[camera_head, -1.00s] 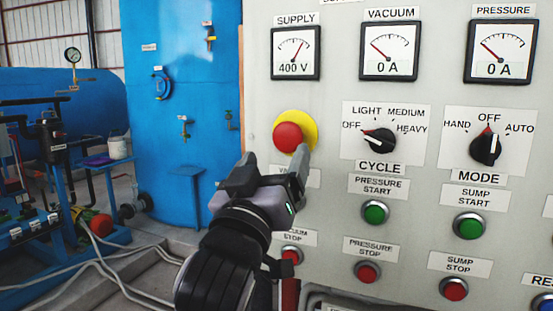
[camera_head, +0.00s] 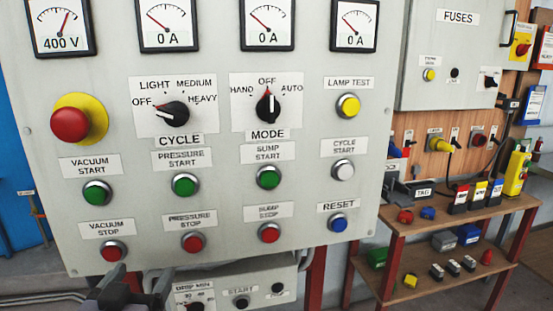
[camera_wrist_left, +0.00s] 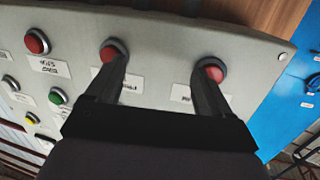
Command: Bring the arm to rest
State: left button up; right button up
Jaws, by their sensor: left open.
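My left gripper (camera_head: 138,280) is at the bottom edge of the head view, in front of the lower left part of the grey control panel (camera_head: 215,58). Its two dark fingers are apart and empty; the wrist view also shows the open gripper (camera_wrist_left: 158,82). In that view its fingers overlap the area just by two red buttons (camera_wrist_left: 113,48) on the panel; whether they touch cannot be told. Most of the left arm is out of the head view. My right gripper is not in view.
A red mushroom button (camera_head: 70,124) on a yellow base sits at the panel's left. A small lower box (camera_head: 240,283) hangs under the panel. A wooden shelf (camera_head: 480,225) with small parts stands at the right, below a fuse box (camera_head: 455,60).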

pick_arm(q)
jog(key=s+d+f+g+h, duration=0.1)
jog(key=s+f+g, duration=0.1)
jog(key=s+f, duration=0.4)
jog(key=s+d+f+m+g+h, duration=0.1)
jog(key=s+f, duration=0.5)
jog(key=f, duration=0.7)
jog(key=s+d+f+m+g+p, duration=0.1)
jog(key=s+f+g, duration=0.2)
jog(key=s+f, duration=0.3)
notch_tip(320, 180, down, 4)
jog(key=shift+s+r+g+h, duration=0.1)
jog(key=shift+s+g+h, duration=0.2)
jog(key=shift+h, duration=0.1)
jog(key=shift+w, duration=0.1)
